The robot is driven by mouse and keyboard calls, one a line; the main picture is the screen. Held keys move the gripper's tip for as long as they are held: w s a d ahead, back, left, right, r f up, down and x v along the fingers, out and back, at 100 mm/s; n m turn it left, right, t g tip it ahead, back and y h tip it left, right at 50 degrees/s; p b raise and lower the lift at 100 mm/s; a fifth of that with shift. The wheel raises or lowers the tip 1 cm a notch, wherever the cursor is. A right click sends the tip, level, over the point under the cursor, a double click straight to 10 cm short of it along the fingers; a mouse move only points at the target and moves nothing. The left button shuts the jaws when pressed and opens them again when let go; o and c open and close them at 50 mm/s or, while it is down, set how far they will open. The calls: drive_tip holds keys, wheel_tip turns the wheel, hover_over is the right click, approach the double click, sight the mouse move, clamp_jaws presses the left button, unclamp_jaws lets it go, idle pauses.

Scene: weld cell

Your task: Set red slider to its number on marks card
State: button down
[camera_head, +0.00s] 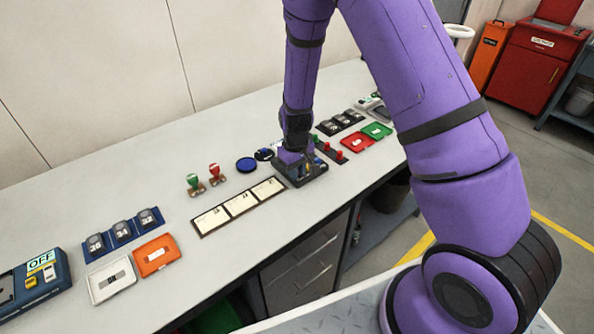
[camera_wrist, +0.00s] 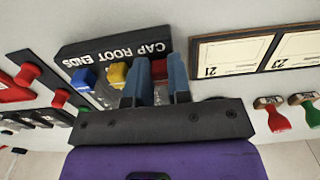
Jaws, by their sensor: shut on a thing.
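The slider box (camera_wrist: 115,45) is dark, with the words CAP, ROOT and ENDS upside down in the wrist view. It carries a blue slider (camera_wrist: 84,78), a yellow slider (camera_wrist: 118,74) and the red slider (camera_wrist: 159,68). My gripper (camera_wrist: 161,75) has its two blue fingers shut on the red slider, hiding much of it. In the head view the box (camera_head: 313,178) sits on the bench under my gripper. A strip of three cream cards (camera_head: 240,205) lies beside it; in the wrist view two cards (camera_wrist: 235,52) show small numbers. I cannot tell which is the marks card.
Red and green stamps (camera_head: 214,174) and a blue round pad (camera_head: 246,164) stand behind the cards. Red-knobbed controls (camera_head: 340,155) and red and green trays (camera_head: 376,130) lie to the right.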

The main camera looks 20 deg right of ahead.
drive_tip(key=w, duration=0.2)
drive_tip(key=w+a, duration=0.1)
drive_tip(key=w, duration=0.2)
drive_tip(key=shift+w+a, duration=0.3)
drive_tip(key=shift+a, duration=0.1)
drive_tip(key=c, duration=1)
unclamp_jaws()
drive_tip(key=shift+c, duration=0.2)
wheel_tip(320, 180, up, 11)
